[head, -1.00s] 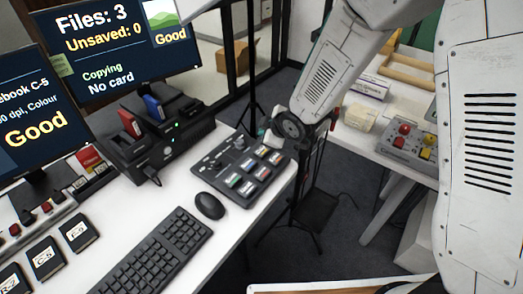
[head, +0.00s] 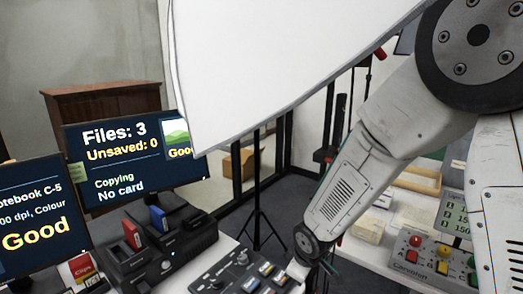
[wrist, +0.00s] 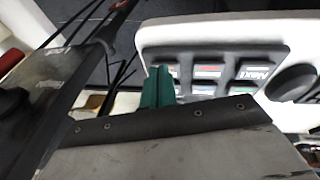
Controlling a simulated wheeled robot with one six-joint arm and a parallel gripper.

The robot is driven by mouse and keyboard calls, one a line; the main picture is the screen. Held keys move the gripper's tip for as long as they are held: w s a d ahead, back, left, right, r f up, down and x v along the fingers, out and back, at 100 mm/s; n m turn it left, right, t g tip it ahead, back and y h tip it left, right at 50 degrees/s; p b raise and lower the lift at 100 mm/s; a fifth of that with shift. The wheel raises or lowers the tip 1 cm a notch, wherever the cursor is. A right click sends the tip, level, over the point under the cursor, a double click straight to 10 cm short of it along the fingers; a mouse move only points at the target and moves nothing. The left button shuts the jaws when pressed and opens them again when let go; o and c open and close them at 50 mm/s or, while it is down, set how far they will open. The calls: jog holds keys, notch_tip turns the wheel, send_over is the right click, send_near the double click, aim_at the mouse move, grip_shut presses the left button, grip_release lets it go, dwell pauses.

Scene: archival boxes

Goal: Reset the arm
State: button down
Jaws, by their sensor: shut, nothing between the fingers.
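The gap between fingers and pad cannot be judged.
A large white panel (head: 270,70) fills the top middle of the head view. Two monitors (head: 130,150) and a black card dock (head: 165,250) stand at left. A button box (head: 430,257) sits on the right table. A black tripod (head: 258,190) stands behind.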

jog(key=s+d+r+m+g, duration=0.1)
jog(key=s+d+r+m, duration=0.4)
jog(key=s+d+r, duration=0.3)
jog(key=s+d+r+m+g+h, duration=0.1)
jog(key=s+d+r+m, duration=0.5)
jog(key=s+r, duration=1)
jog(key=s+d, duration=0.2)
jog(key=s, duration=0.1)
jog(key=shift+d+r, duration=0.35)
jog(key=shift+r, duration=0.05)
dwell(0.6)
